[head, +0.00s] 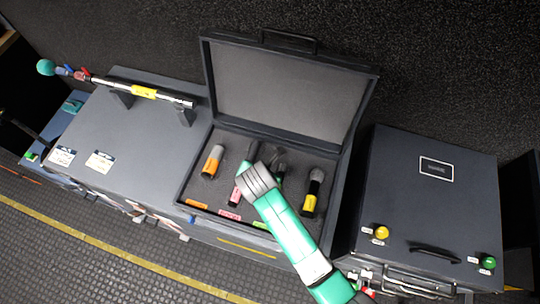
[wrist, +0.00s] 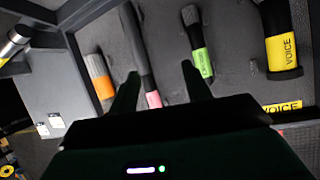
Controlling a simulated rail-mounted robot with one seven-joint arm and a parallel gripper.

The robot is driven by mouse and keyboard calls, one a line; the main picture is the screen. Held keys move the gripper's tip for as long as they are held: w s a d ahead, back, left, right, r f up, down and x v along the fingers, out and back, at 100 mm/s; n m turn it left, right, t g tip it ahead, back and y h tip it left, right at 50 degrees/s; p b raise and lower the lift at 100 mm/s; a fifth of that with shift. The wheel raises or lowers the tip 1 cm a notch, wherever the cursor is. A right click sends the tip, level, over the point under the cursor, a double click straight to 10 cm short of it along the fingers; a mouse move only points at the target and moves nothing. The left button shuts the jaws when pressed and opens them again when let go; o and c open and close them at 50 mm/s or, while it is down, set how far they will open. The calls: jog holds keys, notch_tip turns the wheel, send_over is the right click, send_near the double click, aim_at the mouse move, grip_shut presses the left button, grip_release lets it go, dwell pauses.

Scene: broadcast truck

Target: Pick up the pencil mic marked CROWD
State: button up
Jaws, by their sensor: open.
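An open dark case (head: 345,150) holds several microphones in grey foam. A slim dark mic with a pink band (wrist: 153,99) lies between my gripper's fingers in the wrist view; it is partly hidden in the head view (head: 236,194). A mic with a green band (wrist: 202,63) lies just right of the right finger. Its band carries small lettering that I cannot read surely. I cannot tell which mic is marked CROWD. My gripper (wrist: 160,70) is open and empty, above the foam. In the head view my arm hides part of the case.
A mic with an orange band (head: 211,164) is at the left of the foam. A thick mic with a yellow VOICE band (wrist: 284,51) is at the right. Coloured labels line the case's front. The raised lid (head: 285,85) stands behind. A closed dark case (head: 430,195) stands at right.

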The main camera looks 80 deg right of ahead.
jog(key=shift+n+g+y, duration=0.5)
jog(key=shift+n+g, duration=0.3)
jog(key=shift+g, duration=0.1)
jog(key=s, duration=0.1)
jog(key=s+f, duration=0.1)
jog(key=s, duration=0.1)
jog(key=s+f, duration=0.1)
jog(key=s, duration=0.1)
jog(key=shift+s+a+f+p, duration=0.1)
jog(key=shift+a+f+p, duration=0.2)
jog(key=shift+a, duration=0.1)
jog(key=shift+f, duration=0.15)
jog(key=shift+b+x, duration=1)
jog(key=shift+x, duration=2.85)
jog(key=shift+w+f, duration=0.1)
jog(key=shift+w, duration=0.15)
grip_shut()
